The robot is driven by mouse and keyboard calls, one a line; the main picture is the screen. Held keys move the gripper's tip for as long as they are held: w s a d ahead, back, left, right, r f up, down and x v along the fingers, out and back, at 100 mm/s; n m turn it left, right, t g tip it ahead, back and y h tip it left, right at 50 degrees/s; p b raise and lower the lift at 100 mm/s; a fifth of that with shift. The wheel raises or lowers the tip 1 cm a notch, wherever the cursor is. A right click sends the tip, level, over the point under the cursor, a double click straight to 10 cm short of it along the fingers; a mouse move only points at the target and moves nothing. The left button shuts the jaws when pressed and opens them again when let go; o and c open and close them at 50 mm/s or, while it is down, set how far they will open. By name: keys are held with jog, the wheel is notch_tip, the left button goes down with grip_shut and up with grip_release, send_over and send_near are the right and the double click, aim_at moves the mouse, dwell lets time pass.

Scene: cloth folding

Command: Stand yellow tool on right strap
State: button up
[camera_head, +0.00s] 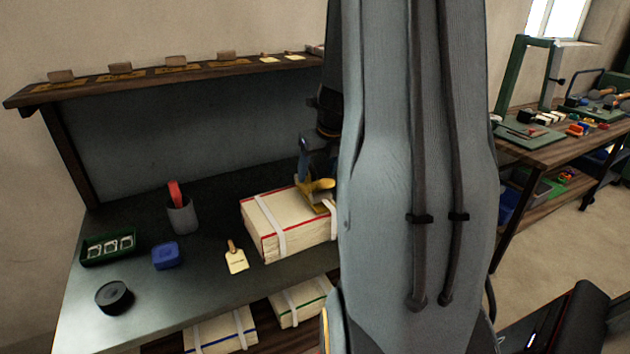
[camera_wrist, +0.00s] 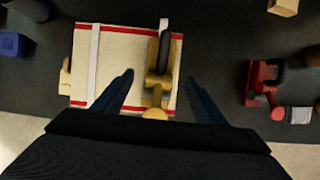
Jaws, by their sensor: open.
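The yellow tool (camera_head: 319,190) rests on top of the cream bundle (camera_head: 268,220), at its right strap (camera_head: 333,212). In the wrist view the tool (camera_wrist: 155,72) covers part of the right strap (camera_wrist: 164,24), and a dark rounded part lies along its right side. The left strap (camera_wrist: 94,60) is bare. My gripper (camera_wrist: 159,76) is open, with one blue finger on each side of the tool and visible gaps between. In the head view my gripper (camera_head: 306,176) is just above the tool, partly hidden by my arm.
A cream tag (camera_head: 236,260), blue box (camera_head: 166,256), black round thing (camera_head: 114,296), grey cup (camera_head: 183,215) and green tray (camera_head: 108,247) stand left of the bundle. A red tool (camera_wrist: 262,82) lies to its right. A shelf (camera_head: 170,75) overhangs the back.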

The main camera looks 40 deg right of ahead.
jog(key=shift+v, duration=2.4)
jog(key=s+a+f+m+g, duration=0.1)
jog(key=s+a+m, duration=0.3)
jog(key=a+m, duration=0.6)
jog(key=s+a+f+m+g, duration=0.1)
jog(key=s+a+f+m, duration=0.2)
jog(key=a+m, duration=0.8)
jog(key=s+a+f+m+g+y, duration=0.1)
jog(key=s+a+m, duration=0.3)
jog(key=a+m, duration=0.6)
jog(key=shift+s+a+f+m, duration=0.3)
jog(key=shift+f+m, duration=0.45)
jog(key=shift+m, duration=0.35)
